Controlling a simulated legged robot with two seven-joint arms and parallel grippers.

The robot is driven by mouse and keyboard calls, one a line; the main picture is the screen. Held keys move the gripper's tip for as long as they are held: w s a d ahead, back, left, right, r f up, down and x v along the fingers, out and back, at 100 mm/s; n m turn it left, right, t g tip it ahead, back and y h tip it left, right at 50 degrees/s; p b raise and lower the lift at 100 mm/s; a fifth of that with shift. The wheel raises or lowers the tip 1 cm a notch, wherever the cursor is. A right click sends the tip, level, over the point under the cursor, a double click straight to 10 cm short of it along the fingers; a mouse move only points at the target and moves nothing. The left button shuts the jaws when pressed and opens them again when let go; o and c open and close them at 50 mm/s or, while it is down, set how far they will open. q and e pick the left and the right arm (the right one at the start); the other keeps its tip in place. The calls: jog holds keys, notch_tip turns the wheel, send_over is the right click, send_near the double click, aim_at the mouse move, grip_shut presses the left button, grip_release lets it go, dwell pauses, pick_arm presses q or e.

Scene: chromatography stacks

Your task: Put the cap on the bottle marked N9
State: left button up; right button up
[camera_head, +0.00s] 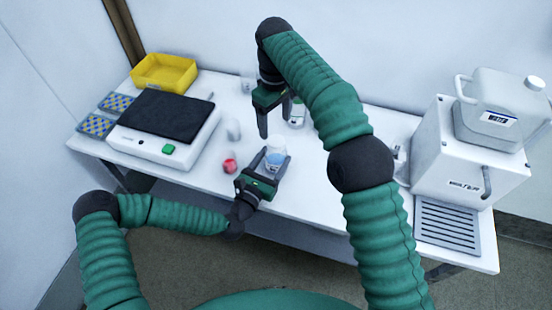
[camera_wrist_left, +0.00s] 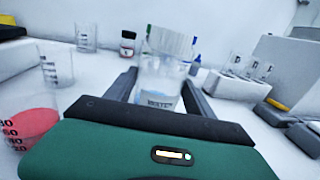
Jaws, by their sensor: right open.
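My right gripper (camera_head: 276,112) is open, pointing down behind the held vessel, near a small labelled bottle (camera_head: 297,115). No loose cap is clearly visible.
A beaker of red liquid (camera_head: 230,165) stands left of my left gripper. A black-topped instrument (camera_head: 165,148), a yellow bin (camera_head: 164,72) and blue racks (camera_head: 96,125) are at left. A white machine with a jug (camera_head: 455,160) is at right. A tube rack (camera_wrist_left: 235,83) shows in the left wrist view.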

pick_arm(q)
jog(key=o, duration=0.5)
jog(key=shift+o, duration=0.2)
pick_arm(e)
jog(key=shift+f+b, duration=0.4)
jog(key=shift+f, duration=0.05)
pick_arm(q)
jog(key=v, duration=1.7)
jog(key=shift+d+f, duration=0.1)
jog(key=shift+f, duration=0.05)
